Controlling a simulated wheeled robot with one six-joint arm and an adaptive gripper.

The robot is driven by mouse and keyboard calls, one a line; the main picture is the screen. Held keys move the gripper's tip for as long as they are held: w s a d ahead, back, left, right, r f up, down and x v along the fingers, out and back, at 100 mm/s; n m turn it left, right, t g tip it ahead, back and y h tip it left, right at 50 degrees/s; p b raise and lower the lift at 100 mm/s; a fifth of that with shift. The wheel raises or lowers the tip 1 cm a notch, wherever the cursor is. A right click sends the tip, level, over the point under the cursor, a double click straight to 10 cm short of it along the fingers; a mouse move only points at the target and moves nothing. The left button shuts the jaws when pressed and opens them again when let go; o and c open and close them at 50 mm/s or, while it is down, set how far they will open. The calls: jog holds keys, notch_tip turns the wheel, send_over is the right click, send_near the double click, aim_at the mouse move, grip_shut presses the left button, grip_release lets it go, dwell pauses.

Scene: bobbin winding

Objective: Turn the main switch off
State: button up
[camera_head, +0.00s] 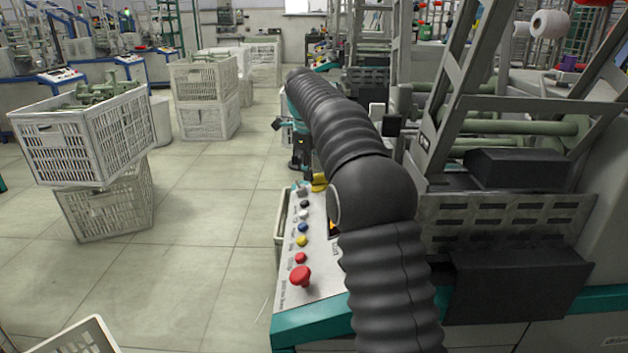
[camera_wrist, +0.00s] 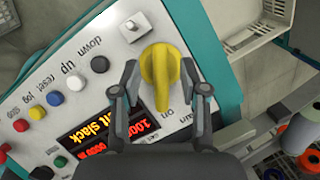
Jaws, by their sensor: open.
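The main switch is a yellow rotary knob (camera_wrist: 160,72) on the white control panel (camera_wrist: 115,45). Its long handle runs up and down in the wrist view, with its narrow lower end close to the word "on". The word "main" is partly visible beside it. My gripper (camera_wrist: 159,66) is open, with one finger on each side of the knob. I cannot tell whether either finger touches it. In the head view the knob (camera_head: 319,181) shows at the panel's far end, beside my arm, with my gripper above it.
The panel has a lit orange display (camera_wrist: 105,133) and several buttons, including a red mushroom button (camera_head: 301,275). The machine frame (camera_head: 500,200) stands right of my arm. White crates (camera_head: 85,140) stand on the left, with clear floor between.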

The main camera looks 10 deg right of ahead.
jog(key=shift+x, duration=1.3)
jog(key=shift+c, duration=0.3)
grip_shut()
